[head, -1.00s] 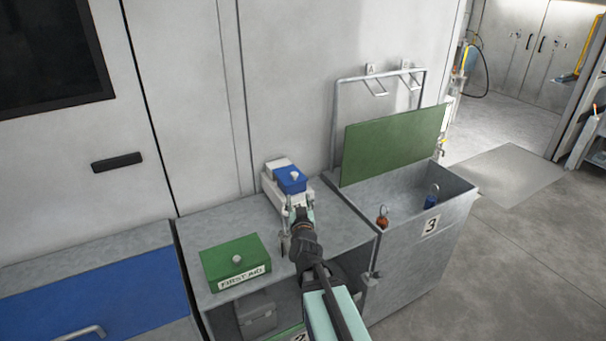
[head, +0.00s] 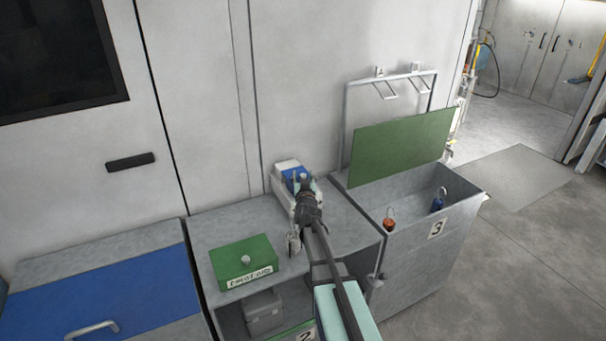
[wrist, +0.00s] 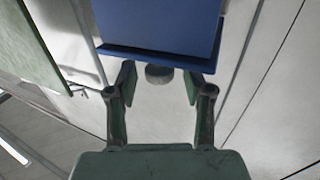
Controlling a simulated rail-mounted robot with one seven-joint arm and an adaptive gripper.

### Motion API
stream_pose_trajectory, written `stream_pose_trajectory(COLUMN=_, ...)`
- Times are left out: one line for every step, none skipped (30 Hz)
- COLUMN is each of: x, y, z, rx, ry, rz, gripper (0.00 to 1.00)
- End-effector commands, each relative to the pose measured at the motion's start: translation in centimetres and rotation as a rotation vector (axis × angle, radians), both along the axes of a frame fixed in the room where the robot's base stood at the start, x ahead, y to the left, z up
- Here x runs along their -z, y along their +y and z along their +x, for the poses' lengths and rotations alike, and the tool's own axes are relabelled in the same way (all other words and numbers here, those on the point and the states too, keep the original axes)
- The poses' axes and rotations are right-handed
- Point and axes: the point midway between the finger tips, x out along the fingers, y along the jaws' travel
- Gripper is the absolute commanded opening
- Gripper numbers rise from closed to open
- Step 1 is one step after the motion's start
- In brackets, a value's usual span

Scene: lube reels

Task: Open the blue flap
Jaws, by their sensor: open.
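The small blue flap (head: 290,174) lies on a white box (head: 281,196) at the back of the grey cabinet top. My gripper (head: 304,182) is over this flap and hides part of it in the head view. In the wrist view the blue flap (wrist: 160,28) fills the upper middle. A round grey knob (wrist: 160,75) shows just beyond its edge, between my spread fingers. My gripper (wrist: 158,88) is open, and I cannot tell whether a finger touches the knob or flap.
A green first aid box (head: 244,262) sits front left on the cabinet top. To the right stands an open grey bin (head: 420,250) with a raised green lid (head: 402,148). A larger blue panel (head: 110,295) with a handle is at far left. A wall rises behind.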

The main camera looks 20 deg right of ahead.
Motion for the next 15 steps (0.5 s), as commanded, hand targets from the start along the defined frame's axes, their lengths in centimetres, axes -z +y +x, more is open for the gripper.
stream_pose_trajectory(x=-0.04, y=-0.19, z=0.5, rx=0.0, ry=0.0, rz=0.0, gripper=0.52)
stream_pose_trajectory(x=-0.03, y=-0.24, z=0.61, rx=0.0, ry=0.0, rz=0.0, gripper=0.52)
stream_pose_trajectory(x=-0.01, y=-0.28, z=0.73, rx=0.0, ry=0.0, rz=0.0, gripper=0.52)
stream_pose_trajectory(x=-0.01, y=-0.31, z=0.77, rx=0.0, ry=0.0, rz=0.0, gripper=0.52)
stream_pose_trajectory(x=0.0, y=-0.32, z=0.82, rx=0.0, ry=0.0, rz=0.0, gripper=0.52)
stream_pose_trajectory(x=0.01, y=-0.33, z=0.84, rx=0.0, ry=0.0, rz=0.0, gripper=0.52)
stream_pose_trajectory(x=0.01, y=-0.33, z=0.84, rx=0.0, ry=0.0, rz=0.0, gripper=0.52)
stream_pose_trajectory(x=0.02, y=-0.33, z=0.83, rx=0.0, ry=0.0, rz=0.0, gripper=0.52)
stream_pose_trajectory(x=0.02, y=-0.34, z=0.81, rx=0.0, ry=0.0, rz=0.0, gripper=0.52)
stream_pose_trajectory(x=0.02, y=-0.33, z=0.8, rx=0.0, ry=0.0, rz=0.0, gripper=0.52)
stream_pose_trajectory(x=0.02, y=-0.33, z=0.8, rx=0.0, ry=0.0, rz=0.0, gripper=0.52)
stream_pose_trajectory(x=0.02, y=-0.33, z=0.8, rx=0.0, ry=0.0, rz=0.0, gripper=0.52)
stream_pose_trajectory(x=0.02, y=-0.33, z=0.79, rx=0.0, ry=0.0, rz=0.0, gripper=0.48)
stream_pose_trajectory(x=0.02, y=-0.33, z=0.79, rx=0.0, ry=0.0, rz=0.0, gripper=0.37)
stream_pose_trajectory(x=0.02, y=-0.33, z=0.79, rx=0.0, ry=0.0, rz=0.0, gripper=0.23)
